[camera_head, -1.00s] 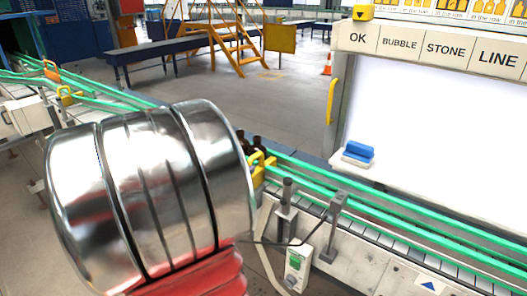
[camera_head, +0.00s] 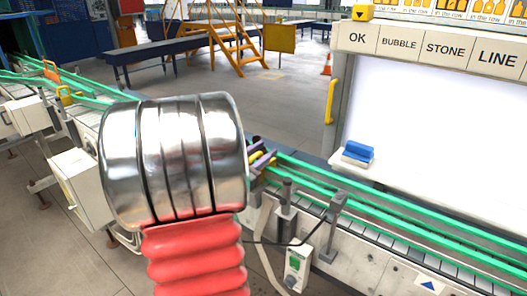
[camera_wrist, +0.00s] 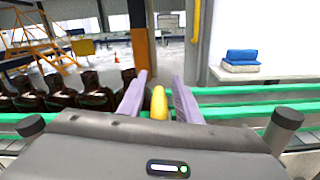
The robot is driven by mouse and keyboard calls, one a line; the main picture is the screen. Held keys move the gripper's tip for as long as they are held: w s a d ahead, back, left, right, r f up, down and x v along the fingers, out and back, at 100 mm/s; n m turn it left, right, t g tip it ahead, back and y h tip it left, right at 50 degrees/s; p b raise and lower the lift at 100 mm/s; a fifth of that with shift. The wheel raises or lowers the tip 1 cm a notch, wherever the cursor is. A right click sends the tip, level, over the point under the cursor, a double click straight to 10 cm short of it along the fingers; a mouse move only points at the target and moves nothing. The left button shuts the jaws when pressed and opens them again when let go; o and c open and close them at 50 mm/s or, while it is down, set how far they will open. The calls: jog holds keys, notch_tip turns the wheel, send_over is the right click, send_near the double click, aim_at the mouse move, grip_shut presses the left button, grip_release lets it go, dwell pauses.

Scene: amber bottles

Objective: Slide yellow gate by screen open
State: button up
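The yellow gate by the screen (camera_head: 256,158) shows as a small yellow piece at the left end of the near green rails, mostly hidden by my wrist. In the wrist view its rounded yellow top (camera_wrist: 158,103) stands between the two lilac fingers of my gripper (camera_wrist: 159,76). The fingers are open, one on each side, with a narrow gap to the yellow on both sides. In the head view my gripper (camera_head: 262,158) shows only as lilac fingertips beside the gate. The bright white screen (camera_head: 440,140) stands behind the conveyor to the right.
Dark amber bottles (camera_wrist: 95,95) stand in a row left of the fingers. Green rails (camera_head: 400,215) run along the conveyor to the right. A blue block (camera_head: 357,152) lies on the screen's ledge. A grey post (camera_head: 334,225) and a small control box (camera_head: 297,268) stand nearby.

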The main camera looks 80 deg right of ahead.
jog(key=shift+c, duration=0.5)
grip_shut()
